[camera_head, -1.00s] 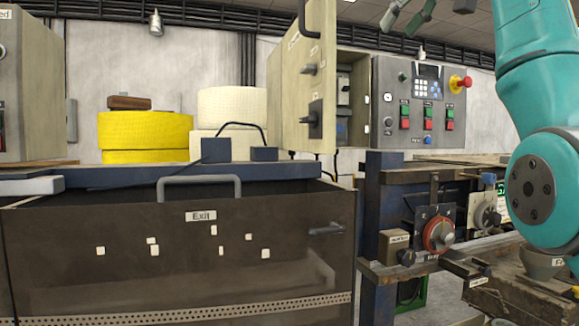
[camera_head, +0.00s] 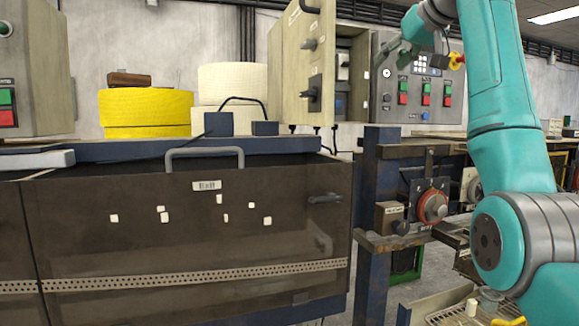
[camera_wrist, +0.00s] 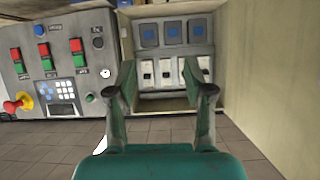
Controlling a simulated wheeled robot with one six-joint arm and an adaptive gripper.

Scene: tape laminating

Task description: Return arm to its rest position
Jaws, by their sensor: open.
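My teal arm (camera_head: 500,110) rises at the right of the head view and reaches the top edge. My gripper (camera_head: 412,50) hangs in front of the upper part of the control panel (camera_head: 430,105). In the wrist view my gripper (camera_wrist: 160,78) has its two green fingers wide apart, with nothing between them. Beyond the fingers is the open electrical cabinet with a row of white switches (camera_wrist: 172,72) and dark blue-marked units above them. The wrist picture looks upside down, with the panel at its left.
The open cabinet door (camera_head: 303,65) stands left of the panel. A red emergency button (camera_head: 457,61) is close to my arm. A dark glass-fronted machine (camera_head: 180,240) fills the lower left, with yellow rolls (camera_head: 146,112) and cream rolls (camera_head: 232,82) behind it. A red dial (camera_head: 432,206) sits below the panel.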

